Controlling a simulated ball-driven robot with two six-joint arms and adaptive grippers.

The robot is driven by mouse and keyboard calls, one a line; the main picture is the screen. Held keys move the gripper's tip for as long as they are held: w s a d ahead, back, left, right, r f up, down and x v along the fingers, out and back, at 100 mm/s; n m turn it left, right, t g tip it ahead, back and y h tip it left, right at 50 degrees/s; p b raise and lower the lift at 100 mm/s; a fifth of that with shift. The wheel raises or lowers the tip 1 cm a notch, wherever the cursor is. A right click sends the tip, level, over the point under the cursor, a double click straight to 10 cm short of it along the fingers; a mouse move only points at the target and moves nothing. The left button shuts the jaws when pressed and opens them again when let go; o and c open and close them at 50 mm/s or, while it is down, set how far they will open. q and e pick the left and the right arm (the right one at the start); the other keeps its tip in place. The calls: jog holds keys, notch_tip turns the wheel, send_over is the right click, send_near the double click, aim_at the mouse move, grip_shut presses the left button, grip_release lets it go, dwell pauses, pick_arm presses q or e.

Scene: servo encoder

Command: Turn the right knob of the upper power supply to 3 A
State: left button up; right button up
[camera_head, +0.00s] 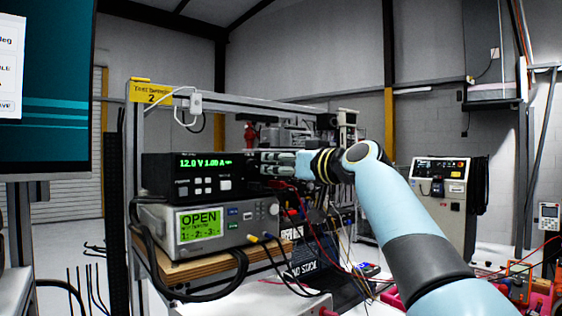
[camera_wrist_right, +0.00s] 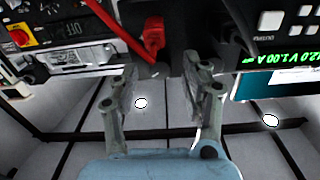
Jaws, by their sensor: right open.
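The upper power supply (camera_head: 203,176) is a black box on a rack shelf; its green display reads about 12.0 V 1.00 A. Part of it, with the display and several white buttons, shows at the right edge of the wrist view (camera_wrist_right: 272,60). My right gripper (camera_head: 265,163) is at the right end of its front in the head view, and covers that end. The right knob is hidden there; I cannot make it out in either view. In the wrist view the fingers (camera_wrist_right: 160,78) stand apart with nothing clearly between them. Contact cannot be told. My left gripper is out of view.
A grey instrument (camera_head: 200,225) with a green OPEN screen sits directly below, with cables at its front. Red and black leads hang right of the rack. A monitor (camera_head: 45,90) stands at the left. A grey cabinet (camera_head: 440,195) stands at the back right.

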jog(key=shift+c, duration=0.2)
grip_shut()
jog(key=shift+m, duration=0.4)
jog(key=m, duration=0.2)
jog(key=shift+m+p, duration=0.3)
jog(key=shift+p, duration=0.05)
jog(key=shift+m+p, duration=0.65)
jog(key=shift+m, duration=1.05)
